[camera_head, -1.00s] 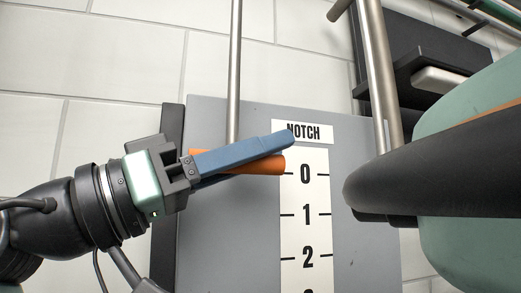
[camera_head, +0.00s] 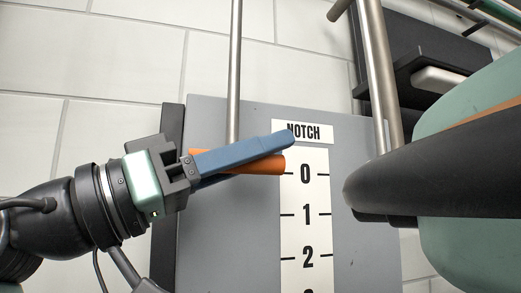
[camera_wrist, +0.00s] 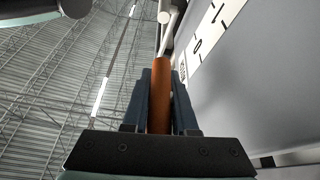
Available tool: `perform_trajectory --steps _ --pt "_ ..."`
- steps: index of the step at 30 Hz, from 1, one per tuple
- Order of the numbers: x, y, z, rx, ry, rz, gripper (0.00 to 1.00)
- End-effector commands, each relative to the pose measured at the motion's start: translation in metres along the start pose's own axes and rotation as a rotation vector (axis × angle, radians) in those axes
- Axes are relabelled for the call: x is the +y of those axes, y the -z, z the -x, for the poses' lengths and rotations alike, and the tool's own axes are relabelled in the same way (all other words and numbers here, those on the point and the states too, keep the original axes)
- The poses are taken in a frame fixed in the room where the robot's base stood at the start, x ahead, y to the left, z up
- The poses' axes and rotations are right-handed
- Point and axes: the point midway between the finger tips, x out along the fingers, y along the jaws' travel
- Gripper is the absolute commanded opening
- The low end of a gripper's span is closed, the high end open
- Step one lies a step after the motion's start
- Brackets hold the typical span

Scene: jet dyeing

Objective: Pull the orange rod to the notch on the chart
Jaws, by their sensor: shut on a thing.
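The orange rod (camera_head: 268,167) lies roughly level across the grey panel, with its right end at the left edge of the chart beside the 0 mark. My gripper (camera_head: 285,142) comes from the left, its blue fingers shut on the rod. In the wrist view the orange rod (camera_wrist: 161,92) stands between the two fingers (camera_wrist: 161,105). The white chart (camera_head: 306,215) has the notch label (camera_head: 303,132) at its top and the marks 0, 1 and 2 below. A fingertip overlaps the label's left part. The fingers hide part of the rod.
A thin steel rod (camera_head: 235,70) rises above the orange rod. A thicker steel pipe (camera_head: 377,75) and a dark rounded cylinder (camera_head: 440,185) stand close right of the chart. Bare grey panel (camera_head: 225,235) lies below the gripper.

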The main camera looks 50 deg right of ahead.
Motion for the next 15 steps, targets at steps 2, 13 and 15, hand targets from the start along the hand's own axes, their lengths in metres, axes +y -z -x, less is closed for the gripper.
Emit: perform_trajectory --steps 2,13,15 --pt "0.001 0.001 0.000 0.001 -0.001 -0.001 0.00" --pt "-0.006 -0.031 0.013 0.001 -0.002 0.000 0.00" --pt "-0.008 -0.040 0.016 0.001 -0.002 0.001 0.00"
